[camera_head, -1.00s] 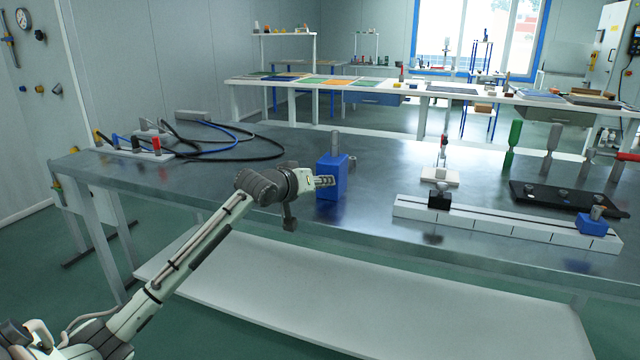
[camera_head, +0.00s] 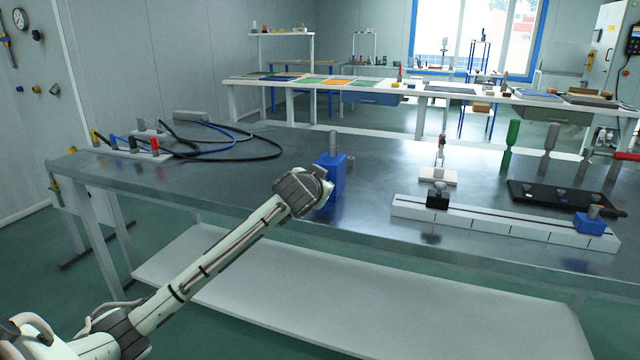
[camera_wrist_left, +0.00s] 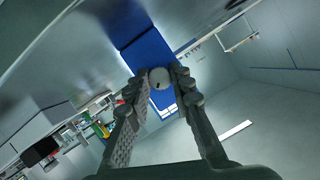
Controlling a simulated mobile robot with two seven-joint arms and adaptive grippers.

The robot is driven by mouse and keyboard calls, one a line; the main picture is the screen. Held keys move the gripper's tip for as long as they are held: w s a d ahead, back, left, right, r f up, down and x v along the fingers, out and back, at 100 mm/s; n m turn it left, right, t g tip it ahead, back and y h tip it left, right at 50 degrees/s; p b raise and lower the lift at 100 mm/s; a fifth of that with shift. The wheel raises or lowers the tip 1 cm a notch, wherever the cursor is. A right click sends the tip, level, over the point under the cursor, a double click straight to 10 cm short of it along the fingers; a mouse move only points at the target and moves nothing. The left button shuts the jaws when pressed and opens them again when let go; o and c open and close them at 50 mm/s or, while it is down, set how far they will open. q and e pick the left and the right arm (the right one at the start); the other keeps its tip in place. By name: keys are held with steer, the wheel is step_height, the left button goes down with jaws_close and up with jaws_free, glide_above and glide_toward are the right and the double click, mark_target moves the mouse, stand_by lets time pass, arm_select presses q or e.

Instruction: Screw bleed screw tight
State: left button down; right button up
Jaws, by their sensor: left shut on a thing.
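A blue block (camera_head: 335,166) with a grey cylinder on top stands on the metal bench, partly covered by my left wrist. In the left wrist view the block's blue face (camera_wrist_left: 148,50) fills the top middle. The bleed screw (camera_wrist_left: 159,77), a small grey round head with a dark mark, sits at the block's lower end. My left gripper (camera_wrist_left: 159,84) is shut on the screw, one fingertip on each side of its head. In the head view my left fingers are hidden behind the wrist. How deep the screw sits cannot be told. My right gripper is not in view.
A white slotted rail (camera_head: 500,222) with a black clamp (camera_head: 438,198) and a blue clamp (camera_head: 592,224) lies right of the block. A black tray (camera_head: 570,197) is behind it. Hoses (camera_head: 240,140) lie at the back left. Bench space around the block is clear.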

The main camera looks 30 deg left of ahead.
arm_select(q)
steer(key=shift+m, duration=0.3)
stand_by(0.4)
steer(key=c, duration=1.3)
jaws_free()
steer(key=v, duration=1.2)
steer(key=shift+d+f, duration=0.1)
steer(key=shift+f, duration=0.1)
